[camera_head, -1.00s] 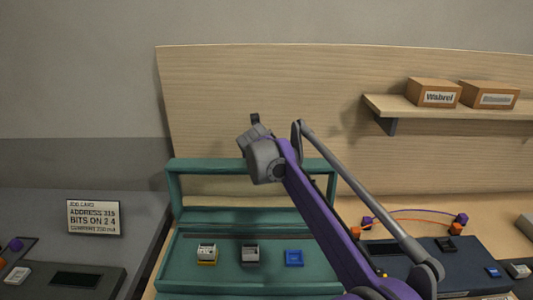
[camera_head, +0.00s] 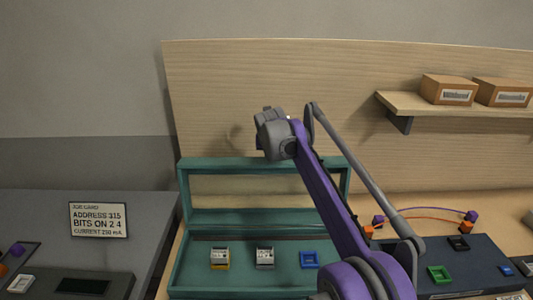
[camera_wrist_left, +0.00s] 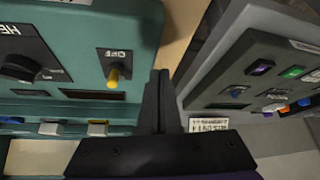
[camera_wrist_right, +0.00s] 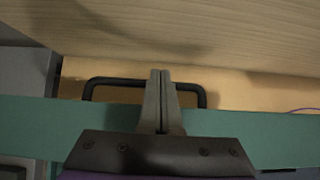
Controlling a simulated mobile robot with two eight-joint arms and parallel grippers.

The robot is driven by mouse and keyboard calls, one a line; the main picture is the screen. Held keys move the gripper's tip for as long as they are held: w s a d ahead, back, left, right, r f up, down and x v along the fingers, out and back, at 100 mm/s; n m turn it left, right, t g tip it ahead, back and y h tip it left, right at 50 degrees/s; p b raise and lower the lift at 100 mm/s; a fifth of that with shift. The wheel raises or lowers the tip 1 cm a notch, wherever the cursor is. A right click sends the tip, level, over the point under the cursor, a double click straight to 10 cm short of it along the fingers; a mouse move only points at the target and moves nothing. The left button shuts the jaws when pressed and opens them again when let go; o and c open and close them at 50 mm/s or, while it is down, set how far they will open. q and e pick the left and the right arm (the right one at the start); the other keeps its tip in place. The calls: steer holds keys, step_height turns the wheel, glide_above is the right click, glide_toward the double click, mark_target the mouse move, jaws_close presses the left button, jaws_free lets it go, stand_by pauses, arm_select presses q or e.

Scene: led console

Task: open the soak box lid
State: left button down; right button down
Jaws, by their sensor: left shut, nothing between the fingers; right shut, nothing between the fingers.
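The soak box (camera_head: 178,268) is a teal case at the centre of the head view. Its teal-framed lid (camera_head: 222,164) stands raised at the back, with a see-through window. My right gripper (camera_wrist_right: 160,90) is shut and empty at the lid's edge. A dark bar handle (camera_wrist_right: 118,80) shows behind its fingers in the right wrist view; I cannot tell whether they touch. In the head view the right arm's wrist hides its fingertips. My left gripper (camera_wrist_left: 160,100) is shut and empty, in front of a teal panel with a yellow-tipped OFF switch (camera_wrist_left: 113,75) and a knob (camera_wrist_left: 20,67).
Inside the box sit a yellow-white module (camera_head: 220,258), a grey module (camera_head: 265,257) and a blue socket (camera_head: 309,259). A dark console (camera_head: 460,262) stands right. A job card (camera_head: 98,219) stands left. A shelf with two boxes (camera_head: 448,90) hangs above right.

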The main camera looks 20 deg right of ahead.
steer(key=shift+s+r, duration=0.1)
stand_by(0.3)
steer(key=v, duration=1)
steer(key=shift+s+r, duration=0.2)
steer(key=shift+s+a+f+m, duration=0.1)
steer(key=shift+s+f+m, duration=0.05)
steer(key=shift+s+m, duration=0.3)
steer(key=s+a+f+m, duration=0.1)
steer(key=s+f+m, duration=0.8)
steer(key=s+m, duration=0.1)
steer(key=s+a+f+m+g+y, duration=0.1)
steer(key=s+f+m, duration=0.8)
steer(key=s, duration=0.4)
steer(key=s+a+f+m+y, duration=0.1)
steer(key=s+a+f+m, duration=0.1)
steer(key=s+f+m, duration=0.7)
steer(key=shift+s+m+g, duration=0.3)
steer(key=shift+s+m, duration=1.25)
steer(key=shift+s, duration=0.15)
steer(key=shift+s+f+m, duration=0.25)
steer(key=shift+f+m, duration=0.05)
steer(key=shift+f, duration=0.05)
